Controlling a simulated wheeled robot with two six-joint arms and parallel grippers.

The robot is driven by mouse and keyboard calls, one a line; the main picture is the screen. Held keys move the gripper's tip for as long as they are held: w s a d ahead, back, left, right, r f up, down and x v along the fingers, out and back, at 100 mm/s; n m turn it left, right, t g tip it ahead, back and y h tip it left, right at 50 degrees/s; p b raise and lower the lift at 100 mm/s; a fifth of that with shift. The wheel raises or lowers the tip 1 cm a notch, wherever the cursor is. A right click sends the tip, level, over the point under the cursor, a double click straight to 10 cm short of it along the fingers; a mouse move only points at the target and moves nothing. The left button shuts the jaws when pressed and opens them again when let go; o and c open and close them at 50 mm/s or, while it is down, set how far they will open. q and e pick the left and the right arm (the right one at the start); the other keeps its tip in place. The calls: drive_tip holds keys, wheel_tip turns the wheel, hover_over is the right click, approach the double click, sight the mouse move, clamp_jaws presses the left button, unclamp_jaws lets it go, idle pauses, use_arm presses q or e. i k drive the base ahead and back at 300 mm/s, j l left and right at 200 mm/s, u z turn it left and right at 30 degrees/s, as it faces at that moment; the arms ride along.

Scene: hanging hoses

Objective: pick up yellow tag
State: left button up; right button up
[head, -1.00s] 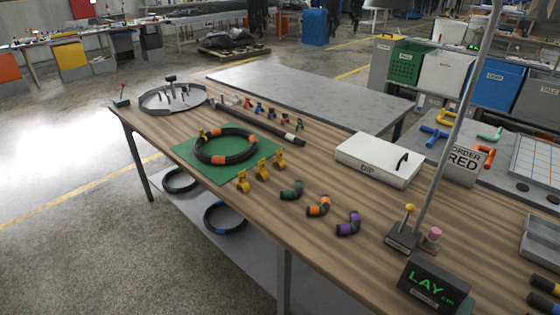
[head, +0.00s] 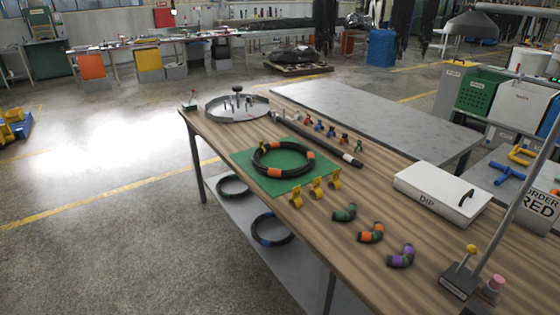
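I cannot make out a thing that is clearly a yellow tag. In the head view, several yellow pieces show: three yellow clip-like pieces stand in a row on the wooden table along the near right edge of the green mat (head: 243,158), the nearest one (head: 296,199), the middle one (head: 316,188) and the far one (head: 334,179). A small yellow piece (head: 262,146) sits at the far left of the coiled black hose with orange bands (head: 283,172) on the mat. Neither of my grippers is in view.
Green, orange and purple elbow pieces (head: 371,233) lie right of the clips. A white DIP box (head: 440,192) and a lamp stand base (head: 461,281) stand further right. A round metal tray (head: 222,110) is at the far left end. Open floor (head: 120,230) lies left of the table.

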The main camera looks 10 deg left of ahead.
sight(335, 180)
drive_tip(key=i+j, duration=0.2)
drive_tip(key=j, duration=0.15)
drive_tip(key=i+j+z, duration=0.15)
drive_tip(key=j, duration=0.2)
drive_tip(key=i+j, duration=0.2)
drive_tip(key=j, duration=0.2)
